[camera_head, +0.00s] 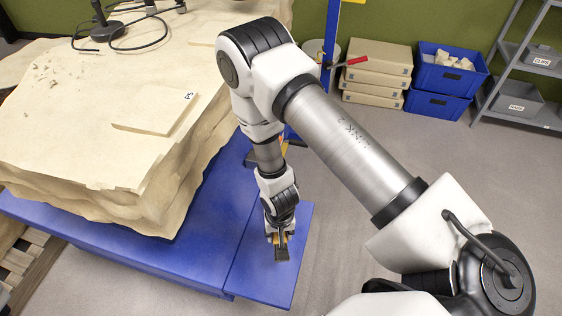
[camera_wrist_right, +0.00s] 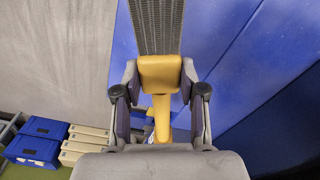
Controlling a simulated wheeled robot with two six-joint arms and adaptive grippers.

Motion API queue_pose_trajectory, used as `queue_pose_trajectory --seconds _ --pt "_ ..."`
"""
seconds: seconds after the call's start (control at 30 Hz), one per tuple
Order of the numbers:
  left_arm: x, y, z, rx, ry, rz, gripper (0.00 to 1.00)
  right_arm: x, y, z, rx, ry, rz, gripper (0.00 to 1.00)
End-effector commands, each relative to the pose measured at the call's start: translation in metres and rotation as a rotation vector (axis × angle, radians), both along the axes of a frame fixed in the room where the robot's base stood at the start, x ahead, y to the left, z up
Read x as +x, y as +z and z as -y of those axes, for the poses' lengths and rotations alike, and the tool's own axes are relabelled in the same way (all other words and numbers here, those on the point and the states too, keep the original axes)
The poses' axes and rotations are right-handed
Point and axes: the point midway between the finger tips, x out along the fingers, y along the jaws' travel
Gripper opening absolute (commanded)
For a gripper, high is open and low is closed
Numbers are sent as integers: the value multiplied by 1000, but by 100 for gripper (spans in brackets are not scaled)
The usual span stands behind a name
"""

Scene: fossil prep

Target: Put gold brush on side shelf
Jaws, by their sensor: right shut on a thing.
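My right gripper (camera_head: 280,232) points down over the blue side shelf (camera_head: 257,282) beside the bench. In the right wrist view, the same gripper (camera_wrist_right: 160,100) is shut on the gold brush (camera_wrist_right: 160,72). Its gold handle runs between the fingers and its wide dark grey bristles point to the top of the picture. In the head view, a little of the gold brush (camera_head: 282,254) shows below the fingers. I cannot tell whether the brush touches the shelf. The shelf's surface also shows in the right wrist view (camera_wrist_right: 215,40). My left gripper is not in view.
A big pale rock block (camera_head: 70,150) stands on the blue bench, left of the shelf. A flat numbered slab (camera_head: 150,110) lies on it. Blue bins (camera_head: 440,75), stacked beige boxes (camera_head: 377,70) and a grey rack (camera_head: 520,90) stand at the back. The visible shelf top looks bare.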

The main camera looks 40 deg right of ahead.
Motion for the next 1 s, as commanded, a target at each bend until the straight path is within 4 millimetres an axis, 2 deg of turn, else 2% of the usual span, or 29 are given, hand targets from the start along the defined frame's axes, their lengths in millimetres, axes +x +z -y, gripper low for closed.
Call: queue_pose_trajectory --seconds 0.03,0.13,0.27,0.63,0.77,1.0 --pt "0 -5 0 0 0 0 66 -9 -7 1 16 -15 -26 0" --pt "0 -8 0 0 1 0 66 -15 -12 2 27 -26 -44 0" --pt "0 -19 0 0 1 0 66 -15 -24 1 28 -25 -43 0" --pt "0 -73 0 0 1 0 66 -15 -85 1 27 -24 -41 0" --pt "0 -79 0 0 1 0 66 -15 -92 1 27 -24 -41 0" --pt "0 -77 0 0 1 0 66 -15 -90 1 27 -23 -40 0"
